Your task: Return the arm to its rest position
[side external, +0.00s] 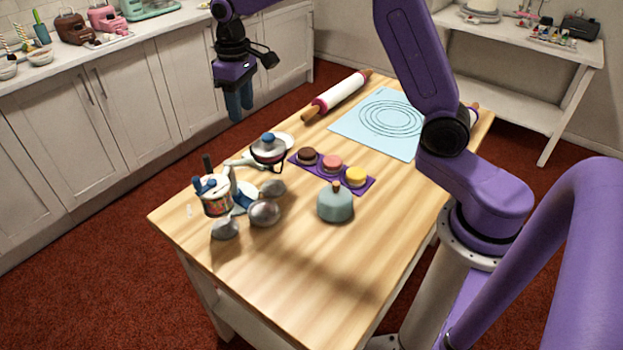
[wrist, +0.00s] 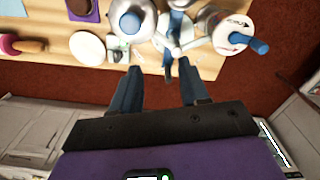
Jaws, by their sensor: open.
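My gripper (side external: 240,103) is raised in the air beyond the far left edge of the wooden table (side external: 300,275), in front of the white cabinets. In the wrist view my gripper (wrist: 157,92) shows two blue fingers spread apart with nothing between them. A blue-topped lidded pot (side external: 268,150) and a tub with blue-handled tools (side external: 214,197) stand on the table below and beyond the fingers. The wrist view also shows the pot's blue knob (wrist: 130,22) and the tub (wrist: 235,33), apart from the fingers.
A purple tray (side external: 345,180) holds three small cakes. A grey-blue dome (side external: 335,204), metal bowls (side external: 264,213), a rolling pin (side external: 337,97) and a light blue mat (side external: 385,123) are on the table. White cabinets (side external: 130,100) stand behind my gripper. The table's front is clear.

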